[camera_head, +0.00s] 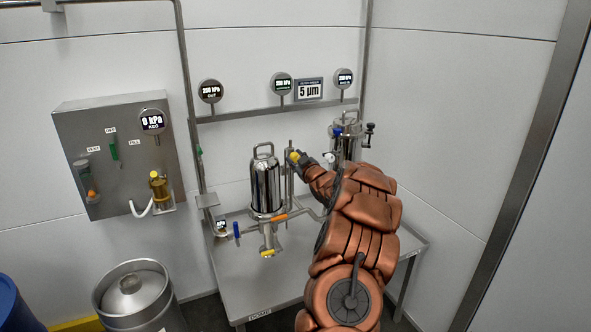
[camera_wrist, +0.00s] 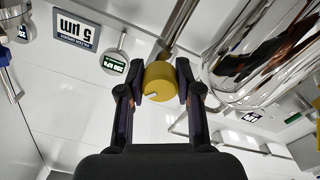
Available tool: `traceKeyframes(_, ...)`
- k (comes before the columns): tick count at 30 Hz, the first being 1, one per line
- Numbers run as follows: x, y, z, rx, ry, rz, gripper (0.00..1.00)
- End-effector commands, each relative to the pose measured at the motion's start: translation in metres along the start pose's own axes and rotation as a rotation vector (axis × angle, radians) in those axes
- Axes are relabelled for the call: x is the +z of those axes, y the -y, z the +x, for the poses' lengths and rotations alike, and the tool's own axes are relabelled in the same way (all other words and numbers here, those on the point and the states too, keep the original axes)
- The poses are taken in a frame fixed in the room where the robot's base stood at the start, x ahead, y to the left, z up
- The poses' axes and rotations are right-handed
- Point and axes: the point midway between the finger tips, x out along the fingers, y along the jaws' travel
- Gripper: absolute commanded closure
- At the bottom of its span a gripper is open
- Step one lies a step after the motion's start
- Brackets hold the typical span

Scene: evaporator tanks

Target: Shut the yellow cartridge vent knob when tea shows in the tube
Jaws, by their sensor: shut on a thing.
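The yellow vent knob (camera_wrist: 158,80) sits between the two fingers of my gripper (camera_wrist: 160,92) in the wrist view, and both fingers close on its sides. In the head view the yellow knob (camera_head: 294,157) shows at the tip of my gripper (camera_head: 303,163), beside a thin upright pipe right of the polished cartridge housing (camera_head: 265,185). The housing also fills the upper right of the wrist view (camera_wrist: 262,62). I cannot make out any tea in a tube in either view.
A steel table (camera_head: 262,303) carries the housing, pipes, a blue handle (camera_head: 236,229) and an orange handle (camera_head: 279,217). Gauges and a "5 µm" sign (camera_head: 309,89) hang behind. A panel (camera_head: 115,150) is at left, above a steel keg (camera_head: 135,293).

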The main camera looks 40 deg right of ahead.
Motion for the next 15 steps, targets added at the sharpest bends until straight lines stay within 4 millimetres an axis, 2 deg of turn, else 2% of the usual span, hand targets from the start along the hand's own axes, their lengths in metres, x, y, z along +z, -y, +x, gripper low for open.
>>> traceKeyframes(1, 0.0056, 0.0031, -0.0001, 0.001, -0.005, -0.047, 1.00)
traceKeyframes(15, 0.0024, 0.0008, 0.0003, 0.002, -0.004, -0.456, 1.00)
